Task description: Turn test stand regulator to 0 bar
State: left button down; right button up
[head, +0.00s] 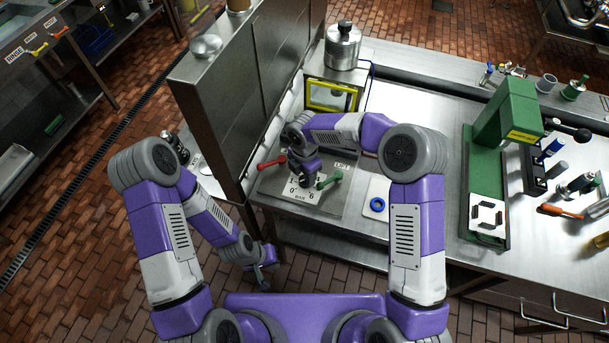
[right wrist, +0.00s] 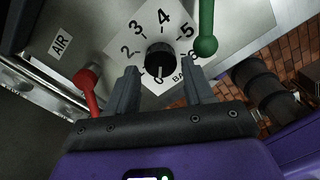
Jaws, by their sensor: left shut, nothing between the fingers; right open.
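The regulator is a black round knob (right wrist: 160,60) on a white dial plate (right wrist: 186,22) with printed numbers and BAR. In the right wrist view its white pointer line points down, close to the 0. In the head view the dial plate (head: 302,192) is partly hidden under my right arm. My right gripper (right wrist: 162,82) is open, its two fingers on either side of the knob's lower part, with visible gaps; contact cannot be told. My left gripper (head: 264,281) is shut and empty, low in front of the bench, away from the dial.
A red lever (head: 271,162) by the AIR label (right wrist: 60,43) and a green lever (head: 330,179) flank the dial. A blue ring (head: 377,204) lies right of it. A green press (head: 490,150) stands further right. A tall steel cabinet (head: 235,90) is at left.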

aim_at(305, 179)
notch_tip(305, 179, up, 6)
jog(key=shift+f, duration=0.1)
dwell(0.6)
